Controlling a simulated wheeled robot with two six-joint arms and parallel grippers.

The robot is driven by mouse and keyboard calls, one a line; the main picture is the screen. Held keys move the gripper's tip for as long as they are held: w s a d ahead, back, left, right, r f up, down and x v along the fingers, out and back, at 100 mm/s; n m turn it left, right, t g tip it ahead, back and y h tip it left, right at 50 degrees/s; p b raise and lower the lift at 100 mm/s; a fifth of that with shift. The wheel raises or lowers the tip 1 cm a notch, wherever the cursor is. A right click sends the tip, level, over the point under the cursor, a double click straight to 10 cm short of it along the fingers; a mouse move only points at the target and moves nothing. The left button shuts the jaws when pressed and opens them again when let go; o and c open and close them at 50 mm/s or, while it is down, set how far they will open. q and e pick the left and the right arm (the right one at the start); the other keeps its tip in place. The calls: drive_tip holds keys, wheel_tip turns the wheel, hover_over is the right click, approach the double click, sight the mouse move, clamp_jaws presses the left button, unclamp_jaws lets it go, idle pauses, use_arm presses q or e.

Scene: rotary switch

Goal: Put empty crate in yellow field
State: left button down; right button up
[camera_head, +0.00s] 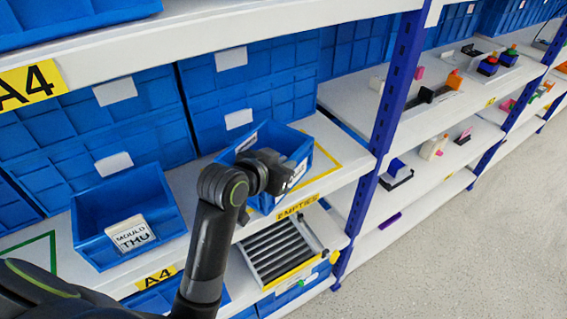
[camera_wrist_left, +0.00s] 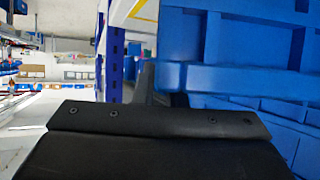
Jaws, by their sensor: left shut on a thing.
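A blue crate (camera_head: 300,153) is at the end of my left arm in the camera_head view. It sits tilted over the yellow-outlined field (camera_head: 327,160) on the shelf above the EMPTIES label (camera_head: 297,208). My left gripper (camera_head: 262,190) is shut on the crate's near side. The arm hides part of the crate, and I cannot tell whether its base touches the shelf. In the left wrist view the crate's blue wall (camera_wrist_left: 235,80) fills the right side, close to the gripper. My right gripper is not in view.
Another blue crate (camera_head: 95,215) with a MOULD card stands left on the same shelf, above an A4 label. Large blue bins (camera_head: 250,85) stand behind. A blue post (camera_head: 397,90) rises to the right. A roller tray (camera_head: 275,250) is below.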

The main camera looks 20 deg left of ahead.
use_arm(q)
drive_tip(key=c, duration=1.9)
unclamp_jaws()
drive_tip(key=shift+f, duration=0.15)
drive_tip(key=shift+c, duration=0.2)
drive_tip(key=o, duration=0.4)
drive_tip(key=shift+o, duration=0.2)
drive_tip(key=shift+r, duration=0.25)
drive_tip(key=v, duration=0.6)
drive_tip(key=shift+s+r, duration=0.1)
drive_tip(key=shift+s, duration=0.1)
drive_tip(key=p+v, duration=0.5)
drive_tip(key=p, duration=0.3)
drive_tip(key=shift+s+a+r, duration=0.1)
drive_tip(key=shift+s+a, duration=0.05)
drive_tip(key=shift+s, duration=0.1)
